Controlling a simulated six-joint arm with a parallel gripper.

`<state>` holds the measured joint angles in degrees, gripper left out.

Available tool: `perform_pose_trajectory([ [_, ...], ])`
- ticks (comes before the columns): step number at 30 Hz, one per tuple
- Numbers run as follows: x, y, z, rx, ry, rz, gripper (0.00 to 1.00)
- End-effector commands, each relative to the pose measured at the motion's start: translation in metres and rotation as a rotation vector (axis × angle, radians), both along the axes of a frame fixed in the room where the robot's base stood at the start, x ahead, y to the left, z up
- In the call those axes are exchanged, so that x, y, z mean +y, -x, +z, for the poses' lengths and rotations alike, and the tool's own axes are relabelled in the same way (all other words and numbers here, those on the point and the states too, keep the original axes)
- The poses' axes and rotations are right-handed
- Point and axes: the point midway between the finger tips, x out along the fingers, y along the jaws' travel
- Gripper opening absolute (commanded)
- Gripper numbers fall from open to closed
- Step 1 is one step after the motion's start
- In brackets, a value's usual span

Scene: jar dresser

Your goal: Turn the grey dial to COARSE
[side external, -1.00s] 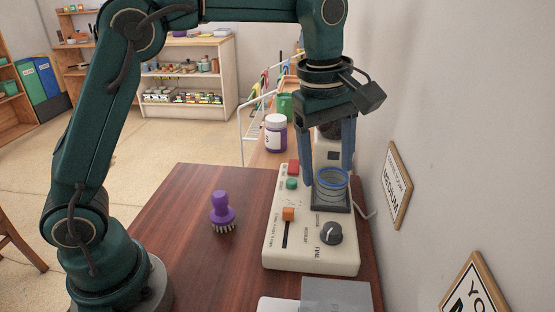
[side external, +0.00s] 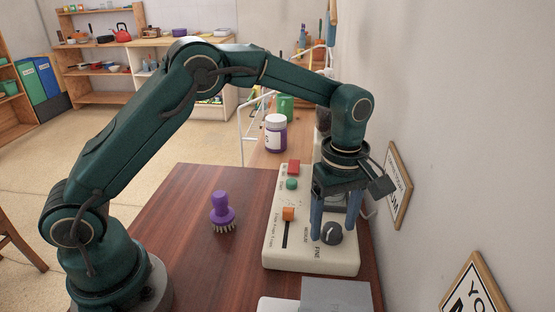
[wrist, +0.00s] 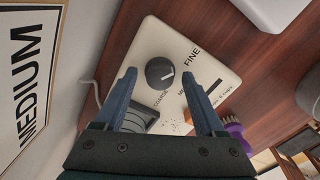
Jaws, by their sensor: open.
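The grey dial (side external: 332,233) sits on the near end of the cream machine (side external: 285,258). In the wrist view the dial (wrist: 160,73) is dark and round, with a short white mark pointing roughly toward the printed FINE; COARSE is printed on its other side, by the dark jar platform. My gripper (side external: 334,237) is open and points down, one finger on each side of the dial. The wrist view shows gaps between the dial and both fingertips (wrist: 159,75). I cannot tell how far the tips reach down beside it.
The machine also has an orange slider (side external: 288,214), a green button (side external: 292,183) and a red switch (side external: 294,167). A purple brush (side external: 222,212) stands left on the table. A framed sign (side external: 398,185) hangs on the wall close at right; it reads MEDIUM (wrist: 28,85). A grey box (side external: 335,295) lies in front.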

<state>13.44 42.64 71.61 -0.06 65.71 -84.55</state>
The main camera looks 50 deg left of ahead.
Motion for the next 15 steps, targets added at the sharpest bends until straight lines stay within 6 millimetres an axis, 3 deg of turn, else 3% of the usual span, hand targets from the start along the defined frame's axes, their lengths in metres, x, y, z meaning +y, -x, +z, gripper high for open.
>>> perform_pose_trajectory([
  [3,0.0,0.0,0.0002,0.0,0.0,0.0,0.72],
  [9,0.0,-0.0001,0.0004,0.0,0.0,0.0,0.0],
  [15,0.0001,-0.0001,0.0006,-0.001,0.0,-0.007,0.0],
])
